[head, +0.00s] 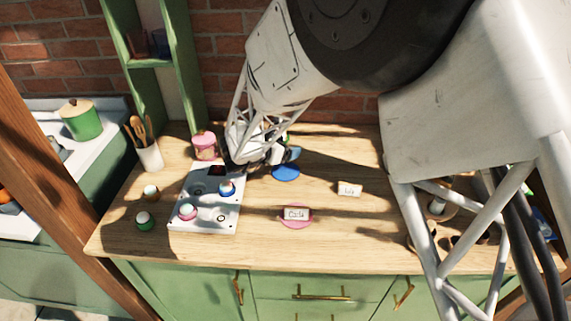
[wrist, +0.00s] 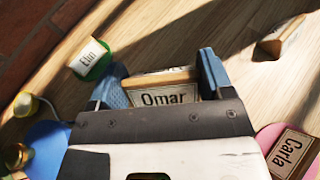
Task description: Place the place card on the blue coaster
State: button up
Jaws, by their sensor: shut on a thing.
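My gripper (wrist: 162,82) is shut on a wooden place card (wrist: 168,97) with a white label reading "Omar", held between its blue fingers. In the head view my gripper (head: 279,156) is at the back of the table, just behind the blue coaster (head: 286,173). The blue coaster lies flat, and no card shows on it. A blue disc (wrist: 45,152) shows at the lower left of the wrist view, partly hidden by my gripper. The held card is not clear in the head view.
The "Elin" card (wrist: 90,55) is on a green coaster (wrist: 97,70). The "Carla" card (head: 296,214) is on a pink coaster (head: 294,224). Another card (head: 349,189) stands on bare wood. A grey tray (head: 205,213) with cupcake-like items and a pink jar (head: 204,146) stand left.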

aim_at(285, 171)
jog(key=shift+f, duration=1.4)
jog(key=shift+f, duration=1.9)
jog(key=shift+f, duration=0.15)
jog(key=o, duration=0.9)
jog(key=shift+a+r, duration=0.1)
jog(key=shift+r, duration=0.15)
jog(key=shift+v, duration=5.9)
